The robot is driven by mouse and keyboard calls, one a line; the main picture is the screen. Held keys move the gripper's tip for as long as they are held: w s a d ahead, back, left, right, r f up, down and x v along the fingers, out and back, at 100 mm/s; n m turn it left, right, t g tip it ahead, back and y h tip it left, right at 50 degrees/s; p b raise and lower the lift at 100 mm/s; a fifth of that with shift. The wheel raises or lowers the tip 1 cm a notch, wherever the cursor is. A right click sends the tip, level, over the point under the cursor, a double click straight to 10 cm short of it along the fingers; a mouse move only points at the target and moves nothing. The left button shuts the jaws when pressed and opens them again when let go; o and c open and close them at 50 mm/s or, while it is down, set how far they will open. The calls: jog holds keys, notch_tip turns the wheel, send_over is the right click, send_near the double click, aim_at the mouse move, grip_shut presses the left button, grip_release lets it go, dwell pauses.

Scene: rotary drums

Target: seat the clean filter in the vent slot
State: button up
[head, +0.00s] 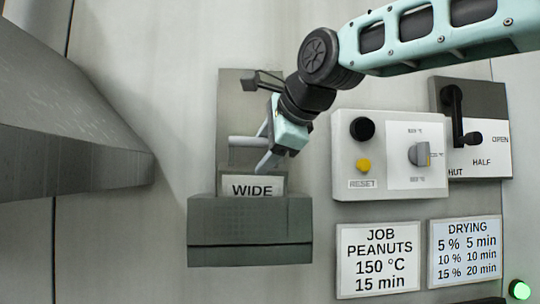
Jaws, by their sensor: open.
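A dark grey box-like holder (250,232) projects from the light wall panel, with a grey-brown back plate (233,90) rising behind it. A pale plate lettered WIDE (252,186) stands upright at the holder's top, its lower part hidden by the holder. I cannot tell whether this plate is the filter or a label on the slot. My gripper (248,153) is just above the WIDE plate, in front of the back plate. I cannot tell whether a finger touches the plate. No other filter is clearly identifiable.
A control box (390,155) with a black knob, yellow button and dial is right of my gripper. A lever panel (485,165) is farther right. JOB (378,258) and DRYING (464,250) signs hang below. A large dark grey chute-like body (60,125) fills the left.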

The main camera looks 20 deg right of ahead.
jog(key=shift+a+f+b+v, duration=0.1)
jog(key=shift+b+v, duration=0.55)
jog(key=shift+v, duration=0.25)
jog(key=shift+a+f+b+v, duration=0.1)
jog(key=shift+b+v, duration=0.5)
jog(key=shift+v, duration=0.35)
jog(key=o, duration=1.3)
jog(key=shift+r, duration=0.1)
jog(key=shift+s, duration=0.15)
jog(key=b+v, duration=0.7)
jog(key=v, duration=1)
jog(key=shift+b, duration=0.4)
jog(key=shift+s+d, duration=0.1)
jog(key=shift+d, duration=0.05)
